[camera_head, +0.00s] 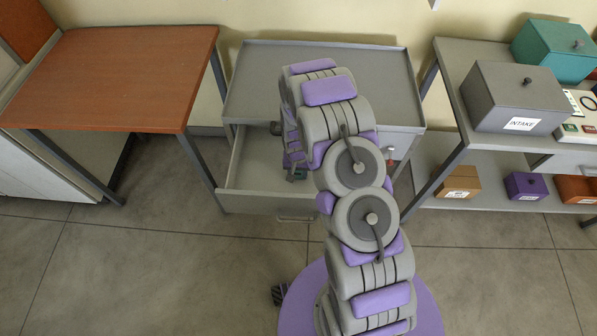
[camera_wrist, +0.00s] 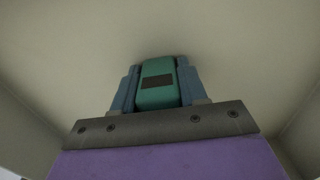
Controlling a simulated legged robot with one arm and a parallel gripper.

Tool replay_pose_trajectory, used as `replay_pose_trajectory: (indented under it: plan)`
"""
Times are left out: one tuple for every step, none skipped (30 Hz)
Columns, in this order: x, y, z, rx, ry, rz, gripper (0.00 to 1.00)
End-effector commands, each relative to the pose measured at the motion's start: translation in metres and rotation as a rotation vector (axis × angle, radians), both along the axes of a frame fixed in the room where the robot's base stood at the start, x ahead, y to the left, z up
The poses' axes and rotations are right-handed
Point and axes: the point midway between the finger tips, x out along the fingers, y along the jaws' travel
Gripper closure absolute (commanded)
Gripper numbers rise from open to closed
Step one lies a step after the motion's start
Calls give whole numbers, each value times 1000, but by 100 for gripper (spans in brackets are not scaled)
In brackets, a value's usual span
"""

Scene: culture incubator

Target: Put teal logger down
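The teal logger (camera_wrist: 156,82) is a small rounded block with a dark rectangular panel on its face. In the wrist view it sits between the two blue-grey fingers of my gripper (camera_wrist: 155,92), which press close on both its sides. A pale surface with side walls fills the view behind it. In the head view my gripper (camera_head: 297,172) points down into an open grey drawer (camera_head: 262,203), and a bit of teal shows at its tip. I cannot tell whether the logger touches the drawer floor. My arm hides the drawer's right part.
The drawer belongs to a grey cabinet (camera_head: 250,85) with a bare top. A brown table (camera_head: 120,75) stands left. A right-hand shelf (camera_head: 450,65) holds a grey INTAKE box (camera_head: 515,98), a teal box (camera_head: 556,50) and smaller boxes below. A dark round thing (camera_head: 275,128) shows at the drawer's back.

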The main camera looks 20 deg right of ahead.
Motion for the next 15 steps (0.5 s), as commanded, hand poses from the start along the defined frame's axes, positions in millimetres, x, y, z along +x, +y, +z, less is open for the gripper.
replay_pose_trajectory:
  plan:
    - [0,-1,0,2,0,-1,53]
    - [0,-2,0,3,0,-2,50]
    - [0,-3,0,4,0,-2,47]
    - [0,-3,0,4,0,-2,44]
    - [0,-4,0,5,0,-2,41]
    - [0,-5,0,6,0,-2,37]
    - [0,-5,0,7,0,-2,34]
    - [0,-6,0,7,0,-2,33]
    - [0,-6,0,8,-1,-2,33]
    - [0,-6,0,8,-1,-2,33]
    - [0,-5,0,7,0,-2,33]
    - [0,-5,0,6,0,-2,33]
    - [0,-4,0,5,0,-2,33]
    - [0,-3,0,5,-1,-2,33]
    - [0,-3,1,4,0,-2,33]
